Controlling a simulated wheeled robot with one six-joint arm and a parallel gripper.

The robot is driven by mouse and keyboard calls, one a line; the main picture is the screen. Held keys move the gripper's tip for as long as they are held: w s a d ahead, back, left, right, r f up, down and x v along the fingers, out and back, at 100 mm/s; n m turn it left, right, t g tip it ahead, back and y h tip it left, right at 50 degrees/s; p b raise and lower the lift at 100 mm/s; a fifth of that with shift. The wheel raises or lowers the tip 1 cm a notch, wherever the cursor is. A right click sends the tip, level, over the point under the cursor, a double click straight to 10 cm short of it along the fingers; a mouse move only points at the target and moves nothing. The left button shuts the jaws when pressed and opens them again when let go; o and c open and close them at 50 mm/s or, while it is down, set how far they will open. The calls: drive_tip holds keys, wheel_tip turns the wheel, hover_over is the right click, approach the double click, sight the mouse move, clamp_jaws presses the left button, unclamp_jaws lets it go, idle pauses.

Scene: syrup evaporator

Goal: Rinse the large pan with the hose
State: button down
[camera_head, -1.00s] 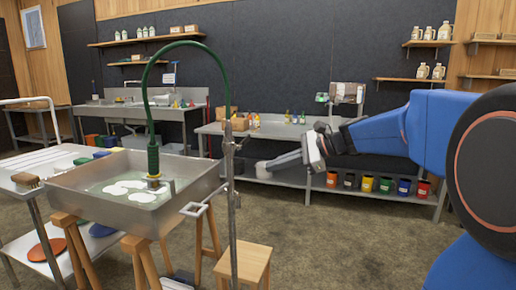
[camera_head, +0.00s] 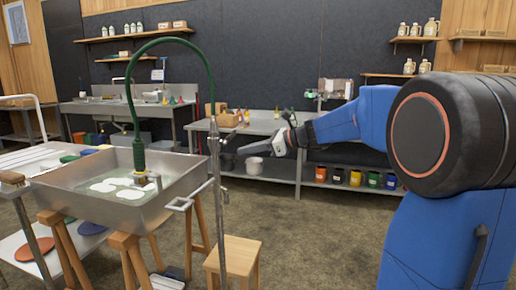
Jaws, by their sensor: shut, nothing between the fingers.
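The large pan (camera_head: 165,208) is a wide steel tray on wooden trestles at the left. Shallow greenish liquid with several white foam-like patches (camera_head: 130,194) lies in it. The green hose (camera_head: 208,72) arches from an upright metal pole (camera_head: 216,190) at the pan's right side. Its green spray end (camera_head: 138,155) hangs down over the pan, above the foam. My gripper (camera_head: 243,150) reaches in from the right, just right of the pole and behind it in the picture. It is shut and empty, apart from the hose.
A wooden stool (camera_head: 233,256) stands below the pole. A side table (camera_head: 20,163) with a brush (camera_head: 12,179) stands left of the pan. A back bench (camera_head: 262,126) has coloured pots (camera_head: 355,178) on its lower shelf. Open floor lies at centre right.

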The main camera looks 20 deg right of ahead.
drive_tip(key=shift+w+a+r, duration=0.15)
drive_tip(key=shift+a+r, duration=0.15)
drive_tip(key=shift+r, duration=0.25)
drive_tip(key=shift+w+a+r, duration=0.1)
drive_tip(key=shift+a+r, duration=0.2)
drive_tip(key=shift+r, duration=0.3)
drive_tip(key=shift+w+a+r, duration=0.15)
drive_tip(key=shift+a+r, duration=0.15)
drive_tip(key=shift+r, duration=0.25)
drive_tip(key=shift+r+n, duration=0.3)
wheel_tip(320, 180, up, 6)
drive_tip(key=s+a+n+t+h, duration=0.1)
drive_tip(key=s+n+t, duration=0.1)
drive_tip(key=n, duration=0.5)
drive_tip(key=shift+s+a+t, duration=0.15)
drive_tip(key=shift+a+t, duration=0.2)
drive_tip(key=shift+t, duration=0.55)
drive_tip(key=shift+s, duration=0.15)
